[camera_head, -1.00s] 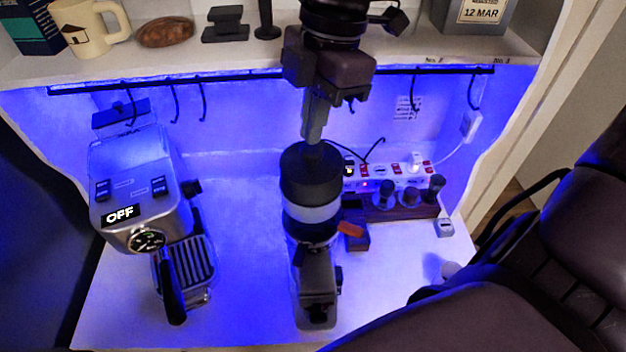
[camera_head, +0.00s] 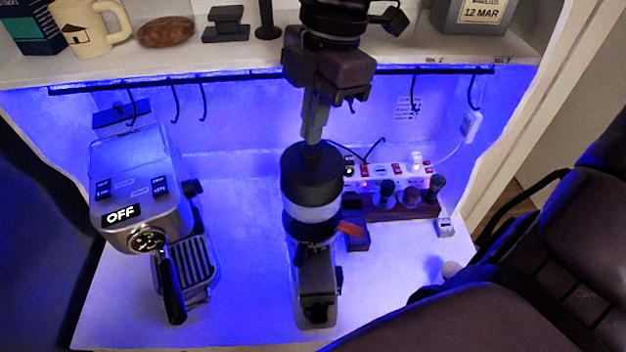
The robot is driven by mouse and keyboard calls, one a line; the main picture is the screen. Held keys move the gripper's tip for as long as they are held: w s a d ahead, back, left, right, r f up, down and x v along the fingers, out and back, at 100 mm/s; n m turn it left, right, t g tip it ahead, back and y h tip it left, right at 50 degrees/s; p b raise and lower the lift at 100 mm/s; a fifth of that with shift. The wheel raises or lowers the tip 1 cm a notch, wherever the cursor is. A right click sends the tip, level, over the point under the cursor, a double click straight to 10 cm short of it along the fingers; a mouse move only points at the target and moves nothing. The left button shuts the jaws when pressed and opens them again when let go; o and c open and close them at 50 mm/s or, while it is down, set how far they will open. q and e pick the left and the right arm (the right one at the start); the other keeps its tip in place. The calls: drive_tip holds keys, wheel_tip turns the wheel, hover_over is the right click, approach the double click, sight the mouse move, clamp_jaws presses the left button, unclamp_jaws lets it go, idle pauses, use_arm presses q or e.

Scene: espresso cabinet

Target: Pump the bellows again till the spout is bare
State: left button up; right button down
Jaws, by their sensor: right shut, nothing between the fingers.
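The grinder (camera_head: 316,280) stands on the cabinet floor at the centre. The dark bellows (camera_head: 310,176) sit on top of it, above a pale translucent band. My right gripper (camera_head: 312,136) comes down from above with its fingers shut and empty. Its tips are at the top of the bellows, touching or very close. The grinder's spout cannot be made out clearly, so I cannot tell whether anything is on it. My left gripper is not in view.
An espresso machine (camera_head: 140,200) reading OFF stands at left. A power strip (camera_head: 385,172) and a wooden holder with dark-handled tools (camera_head: 410,208) are behind right. A shelf (camera_head: 200,58) with a mug (camera_head: 92,28) and a hook rail crosses above. Floor between machine and grinder is clear.

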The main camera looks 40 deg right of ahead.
drive_tip(key=shift+f+b, duration=1.2)
drive_tip(key=shift+f, duration=0.25)
drive_tip(key=shift+r, duration=0.1)
drive_tip(key=shift+r+p, duration=2.2)
drive_tip(key=shift+r, duration=0.35)
drive_tip(key=shift+r+p, duration=0.5)
drive_tip(key=shift+r, duration=0.45)
